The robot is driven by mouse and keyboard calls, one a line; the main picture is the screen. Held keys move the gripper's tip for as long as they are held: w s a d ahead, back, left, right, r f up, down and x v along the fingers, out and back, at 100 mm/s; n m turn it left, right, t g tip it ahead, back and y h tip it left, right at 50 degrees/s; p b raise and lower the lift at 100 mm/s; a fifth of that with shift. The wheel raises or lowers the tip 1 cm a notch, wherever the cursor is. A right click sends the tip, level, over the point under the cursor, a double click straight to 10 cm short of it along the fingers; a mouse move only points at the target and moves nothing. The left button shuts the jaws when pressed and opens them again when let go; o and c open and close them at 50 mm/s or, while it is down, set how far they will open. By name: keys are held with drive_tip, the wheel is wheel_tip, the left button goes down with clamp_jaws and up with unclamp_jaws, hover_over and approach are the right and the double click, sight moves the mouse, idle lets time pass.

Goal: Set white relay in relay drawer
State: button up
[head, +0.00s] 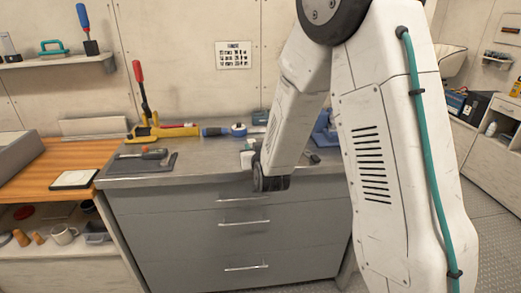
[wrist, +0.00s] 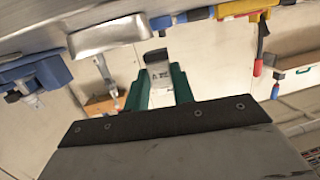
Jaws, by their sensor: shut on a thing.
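The white relay (wrist: 158,72), a small pale block with dark print and a dark end, sits between the green fingers of my gripper (wrist: 159,84) in the wrist view. The fingers are shut on it. In the head view my arm's wrist is at the front edge of the grey counter, and my forearm hides most of the gripper. A grey cabinet (head: 170,225) under the counter has several drawer fronts with bar handles (head: 244,222). They look shut, and I cannot tell which one is the relay drawer.
On the counter (head: 195,171) lie a dark mat with a tool (head: 143,158), a yellow tool with a red handle (head: 150,128) and a blue tape-like tool (head: 225,130). A wooden worktop (head: 60,160) adjoins at left. Floor shows at right.

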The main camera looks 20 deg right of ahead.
drive_tip(key=d+n+y, duration=0.1)
drive_tip(key=d, duration=0.1)
drive_tip(key=s+d+y, duration=0.1)
drive_tip(key=d, duration=0.1)
drive_tip(key=s+d+n+y, duration=0.1)
drive_tip(key=d, duration=0.1)
drive_tip(key=shift+d+r+n, duration=0.3)
drive_tip(key=shift+d+r, duration=0.05)
drive_tip(key=shift+r, duration=0.05)
drive_tip(key=shift+s+d+y, duration=0.2)
drive_tip(key=shift+d+y, duration=0.05)
drive_tip(key=shift+y, duration=0.05)
hover_over(234, 159)
drive_tip(key=shift+s+d+f+n+y, duration=0.1)
drive_tip(key=shift+d+f+n+y, duration=0.05)
drive_tip(key=shift+f, duration=0.25)
drive_tip(key=shift+s+d+f+n+y, duration=0.1)
drive_tip(key=shift+d+f+n+y, duration=0.05)
drive_tip(key=shift+f, duration=0.25)
drive_tip(key=shift+w+a+f, duration=0.1)
drive_tip(key=shift+f, duration=0.8)
drive_tip(key=shift+w+a+f, duration=0.1)
drive_tip(key=shift+f, duration=0.8)
drive_tip(key=o, duration=1)
drive_tip(key=shift+f, duration=0.15)
drive_tip(key=shift+c, duration=0.2)
